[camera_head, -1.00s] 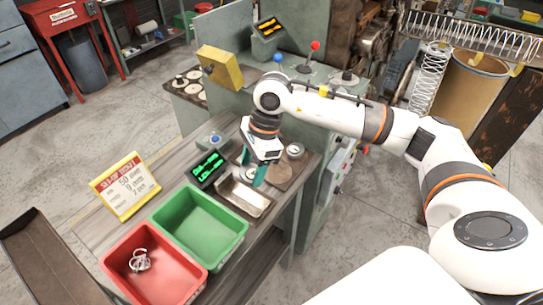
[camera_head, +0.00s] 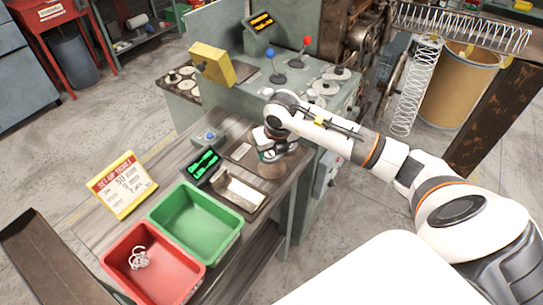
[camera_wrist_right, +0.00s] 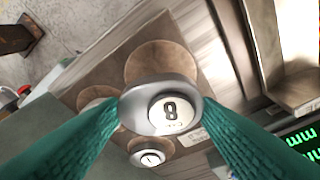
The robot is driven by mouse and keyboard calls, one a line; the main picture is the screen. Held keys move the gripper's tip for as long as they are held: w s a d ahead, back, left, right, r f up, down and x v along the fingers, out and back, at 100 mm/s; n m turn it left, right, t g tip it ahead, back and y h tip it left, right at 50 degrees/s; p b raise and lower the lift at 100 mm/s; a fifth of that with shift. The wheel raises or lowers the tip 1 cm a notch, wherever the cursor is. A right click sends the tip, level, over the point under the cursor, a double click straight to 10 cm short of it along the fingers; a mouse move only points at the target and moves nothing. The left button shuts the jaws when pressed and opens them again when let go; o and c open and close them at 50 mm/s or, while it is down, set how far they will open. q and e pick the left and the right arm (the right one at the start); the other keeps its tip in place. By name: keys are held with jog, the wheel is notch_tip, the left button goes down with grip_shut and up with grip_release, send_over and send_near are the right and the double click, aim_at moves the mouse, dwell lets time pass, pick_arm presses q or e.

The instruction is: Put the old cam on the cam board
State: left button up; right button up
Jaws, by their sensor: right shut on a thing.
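My right gripper (camera_head: 271,157) is low over the brown board with round wooden spots (camera_head: 272,171) on the bench. In the right wrist view its two teal fingers (camera_wrist_right: 160,108) are shut on a grey cam (camera_wrist_right: 168,112) with a white face marked 8. The held cam covers part of a round spot (camera_wrist_right: 160,62) on the board (camera_wrist_right: 85,75). I cannot tell whether it touches the board. Another cam (camera_wrist_right: 150,153), marked 1, stands beside it, and another spot (camera_wrist_right: 97,97) is partly behind a finger. My left gripper is not in view.
A metal tray (camera_head: 240,190) and a green-lit display (camera_head: 203,163) are left of the board. Green (camera_head: 195,222) and red (camera_head: 150,265) bins and a yellow-framed sign (camera_head: 122,184) stand nearer. The green machine (camera_head: 290,85) with levers rises behind.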

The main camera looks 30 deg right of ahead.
aim_at(273, 156)
notch_tip(273, 156, down, 4)
jog(key=shift+r+p, duration=0.1)
jog(key=shift+p, duration=0.45)
jog(key=shift+f, duration=0.2)
jog(key=shift+f, duration=0.1)
jog(key=o, duration=1.1)
jog(key=shift+r, duration=0.25)
jog(key=b+v, duration=0.2)
jog(key=v, duration=0.9)
jog(key=shift+r, duration=0.35)
